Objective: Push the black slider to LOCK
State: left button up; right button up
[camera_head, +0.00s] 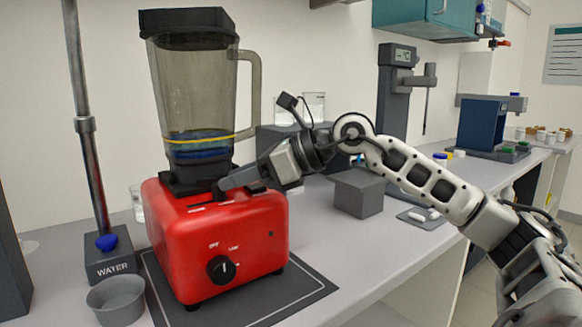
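A red blender base (215,245) stands on a dark mat (290,298), with a clear jar (197,95) with a black lid upright on its black collar (195,182). My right gripper (224,187) reaches in from the right. Its dark fingertips are low over the top of the base, close beside the collar. I cannot tell whether they touch anything or are open. I cannot make out the black slider apart from the dark fingers and collar. Pale marks on the base top are too small to read. My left gripper is not in view.
A black knob (221,269) is on the base front. A grey bowl (117,300) and a stand marked WATER (110,262) with a metal post are at left. The counter front right of the mat is clear.

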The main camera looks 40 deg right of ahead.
pick_arm(q)
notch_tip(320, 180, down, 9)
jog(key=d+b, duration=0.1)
jog(key=b, duration=0.6)
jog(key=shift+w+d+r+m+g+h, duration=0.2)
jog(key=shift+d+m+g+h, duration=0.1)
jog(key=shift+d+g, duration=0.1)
pick_arm(e)
jog(key=v, duration=1.2)
jog(key=shift+d+r, duration=0.1)
